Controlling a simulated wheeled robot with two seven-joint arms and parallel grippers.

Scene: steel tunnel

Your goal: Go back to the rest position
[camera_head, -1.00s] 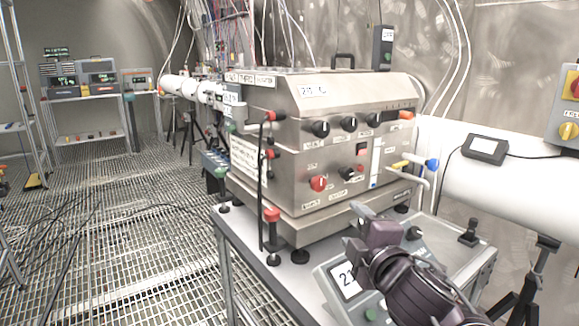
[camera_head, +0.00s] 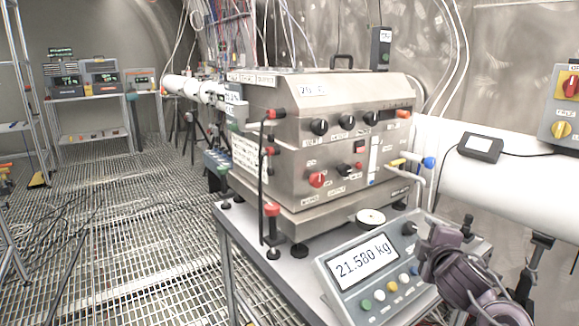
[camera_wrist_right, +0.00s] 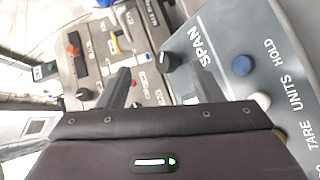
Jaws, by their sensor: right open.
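My right gripper (camera_head: 432,254) is in the lower right of the head view, beside the right edge of the scale's display box (camera_head: 330,262). In the right wrist view its two dark fingers (camera_wrist_right: 158,88) stand apart with nothing between them. The display box reads 21.580 kg and has several coloured buttons; the wrist view shows its panel (camera_wrist_right: 225,50) with SPAN, HOLD, UNITS and TARE labels. My left gripper is not in the head view.
A steel machine (camera_head: 330,130) with knobs and a red-capped lever stands on the grey table (camera_head: 232,228). A white pipe (camera_head: 500,190) runs behind at right. The grating floor (camera_head: 120,240) at left is mostly clear.

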